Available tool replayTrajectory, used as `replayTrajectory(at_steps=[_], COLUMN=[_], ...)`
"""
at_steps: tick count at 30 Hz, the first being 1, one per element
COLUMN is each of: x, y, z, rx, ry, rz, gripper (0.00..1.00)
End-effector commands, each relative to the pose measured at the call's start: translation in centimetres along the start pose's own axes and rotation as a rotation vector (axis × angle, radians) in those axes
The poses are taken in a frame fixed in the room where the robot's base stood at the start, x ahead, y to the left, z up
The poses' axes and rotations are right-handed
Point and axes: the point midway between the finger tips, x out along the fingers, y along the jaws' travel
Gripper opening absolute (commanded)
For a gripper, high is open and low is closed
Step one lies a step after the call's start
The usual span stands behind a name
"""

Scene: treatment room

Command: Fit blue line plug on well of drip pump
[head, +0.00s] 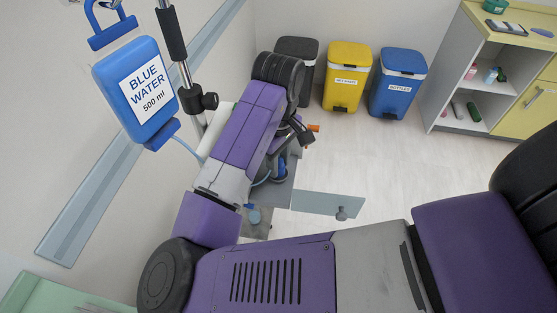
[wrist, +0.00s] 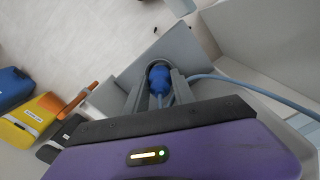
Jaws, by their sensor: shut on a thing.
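The blue line plug (wrist: 158,80) is between the two grey fingers of my gripper (wrist: 158,92) in the wrist view, and the gripper is shut on it. A pale blue line (wrist: 225,79) runs from the plug to the right. The plug's far end overlaps a dark round opening, which looks like the well (wrist: 157,64), on the grey drip pump (wrist: 178,47). I cannot tell whether the plug is inside it or just in front. In the head view my arm partly hides the pump (head: 281,194); blue shows beside it.
A blue water bag (head: 148,90) hangs on a pole at the left. A grey flap with a knob (head: 325,203) juts out right of the pump. An orange handle (wrist: 78,97) lies left of the gripper. Yellow (head: 347,78) and blue bins (head: 397,83) stand behind; the floor between is clear.

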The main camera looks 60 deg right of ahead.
Motion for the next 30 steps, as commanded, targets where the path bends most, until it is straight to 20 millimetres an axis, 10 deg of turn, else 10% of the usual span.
replayTrajectory(at_steps=[30], x=[1.2], y=[0.0], z=[0.0], rx=[-0.001], ry=[0.000], rz=[0.000], gripper=[0.00])
